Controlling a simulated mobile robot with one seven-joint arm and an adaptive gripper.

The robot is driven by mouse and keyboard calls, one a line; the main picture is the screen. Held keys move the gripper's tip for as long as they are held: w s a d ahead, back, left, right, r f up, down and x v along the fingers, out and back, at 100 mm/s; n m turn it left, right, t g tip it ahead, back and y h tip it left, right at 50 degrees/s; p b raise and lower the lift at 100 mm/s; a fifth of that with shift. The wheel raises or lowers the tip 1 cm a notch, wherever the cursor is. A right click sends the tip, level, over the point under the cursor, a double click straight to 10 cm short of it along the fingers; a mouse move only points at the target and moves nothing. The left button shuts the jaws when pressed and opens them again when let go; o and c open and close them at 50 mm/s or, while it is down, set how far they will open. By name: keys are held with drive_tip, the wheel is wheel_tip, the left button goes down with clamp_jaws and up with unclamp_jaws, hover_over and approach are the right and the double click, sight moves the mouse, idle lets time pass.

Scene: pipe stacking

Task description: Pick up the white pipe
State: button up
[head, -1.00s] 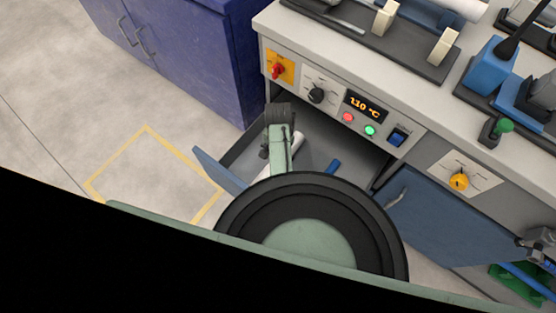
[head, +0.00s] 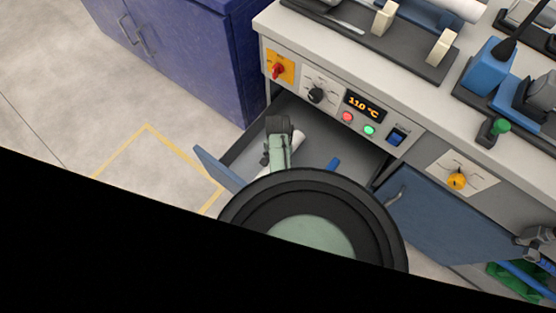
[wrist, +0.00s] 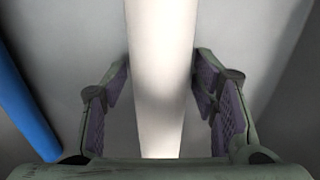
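The white pipe (wrist: 161,70) runs lengthwise through the middle of the wrist view, lying in the open drawer. My gripper (wrist: 161,82) is open, with one purple-padded finger on each side of the pipe. A gap shows on the left side of the pipe; on the right the finger is close to it, and I cannot tell if it touches. In the head view a short end of the white pipe (head: 298,139) shows beside my arm; the rest is hidden behind it.
A blue pipe (wrist: 24,105) lies to the left in the wrist view and shows in the head view (head: 333,164). The drawer (head: 226,158) has walls around. The bench (head: 330,45) with knobs overhangs it, and a blue cabinet (head: 185,50) stands at left.

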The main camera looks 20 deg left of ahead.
drive_tip(key=c, duration=1)
drive_tip(key=shift+r, duration=0.1)
